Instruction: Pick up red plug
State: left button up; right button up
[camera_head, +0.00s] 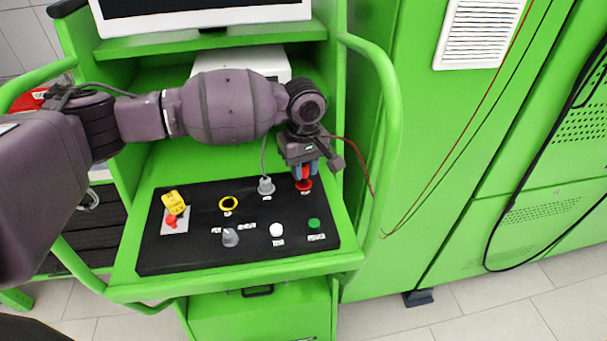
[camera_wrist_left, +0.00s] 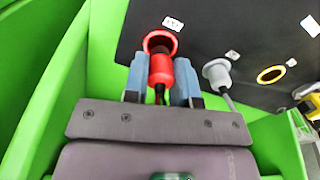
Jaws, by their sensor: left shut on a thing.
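The red plug (camera_wrist_left: 161,72) is between the two blue fingers of my left gripper (camera_wrist_left: 160,80) in the left wrist view. The gripper is shut on it. The plug's front end is at the red ring socket (camera_wrist_left: 160,41) in the black panel. I cannot tell how deep it sits. In the head view my left gripper (camera_head: 304,171) points down at the red socket (camera_head: 303,185) at the panel's back right, and the fingers hide most of the plug. My right gripper is not in view.
The black panel (camera_head: 180,258) also holds a grey plug (camera_head: 265,186) with a cable, a yellow ring socket (camera_head: 228,204), a grey knob (camera_head: 230,238), white and green buttons, and a red button with a yellow part (camera_head: 174,203). Green rails (camera_head: 389,150) flank the bench. A monitor stands behind.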

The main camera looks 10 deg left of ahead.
aim_at(304, 166)
pick_arm(q)
notch_tip(304, 166, up, 18)
jog(key=shift+f+p, duration=0.25)
jog(key=shift+p, duration=0.1)
jog(key=shift+s+f, duration=0.1)
dwell(0.4)
